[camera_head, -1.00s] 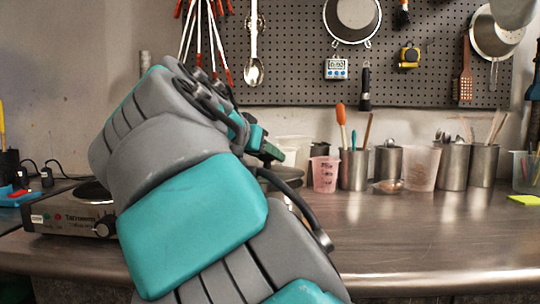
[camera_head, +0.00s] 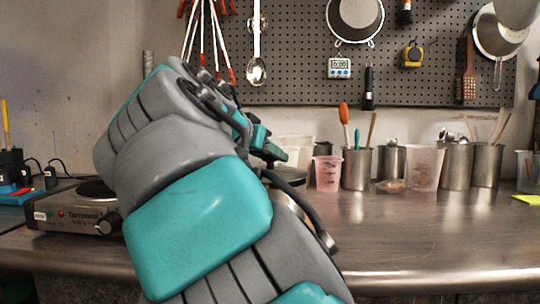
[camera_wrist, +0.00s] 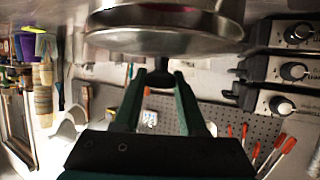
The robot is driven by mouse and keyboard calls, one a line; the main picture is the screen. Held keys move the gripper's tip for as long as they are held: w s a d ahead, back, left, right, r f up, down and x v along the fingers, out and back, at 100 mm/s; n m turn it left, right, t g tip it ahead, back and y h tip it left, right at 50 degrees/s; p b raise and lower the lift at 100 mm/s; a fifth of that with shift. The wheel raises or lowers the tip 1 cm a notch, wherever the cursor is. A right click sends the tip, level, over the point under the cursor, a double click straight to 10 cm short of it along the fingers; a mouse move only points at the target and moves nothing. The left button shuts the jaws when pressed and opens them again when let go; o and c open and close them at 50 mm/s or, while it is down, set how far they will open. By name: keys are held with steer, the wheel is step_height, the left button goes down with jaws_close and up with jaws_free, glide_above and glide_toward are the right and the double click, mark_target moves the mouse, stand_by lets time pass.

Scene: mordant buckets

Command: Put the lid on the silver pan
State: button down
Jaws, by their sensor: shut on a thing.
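My gripper (camera_wrist: 161,80) is shut on the dark knob of a round silver lid (camera_wrist: 165,42) in the wrist view. The lid's broad metal face and rim fill the top of that view. Another round metal edge shows just beyond it at the frame's top; I cannot tell whether it is the silver pan or whether the two touch. In the head view my gripper (camera_head: 272,150) shows as green fingers past my arm, angled down to the right. A grey round metal thing (camera_head: 289,173) sits just below, partly hidden by my arm; I cannot tell lid from pan there.
A hotplate (camera_head: 75,212) stands on the steel counter (camera_head: 420,235) at left. Metal cups (camera_head: 356,168), a pink measuring cup (camera_head: 327,173) and a clear beaker (camera_head: 425,167) line the back. A pegboard (camera_head: 300,75) with tools hangs behind. The counter's right front is clear.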

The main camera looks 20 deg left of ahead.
steer(key=shift+f+b, duration=0.55)
stand_by(0.4)
steer(key=shift+c, duration=1.9)
jaws_free()
steer(key=v, duration=0.8)
steer(key=shift+w, duration=0.1)
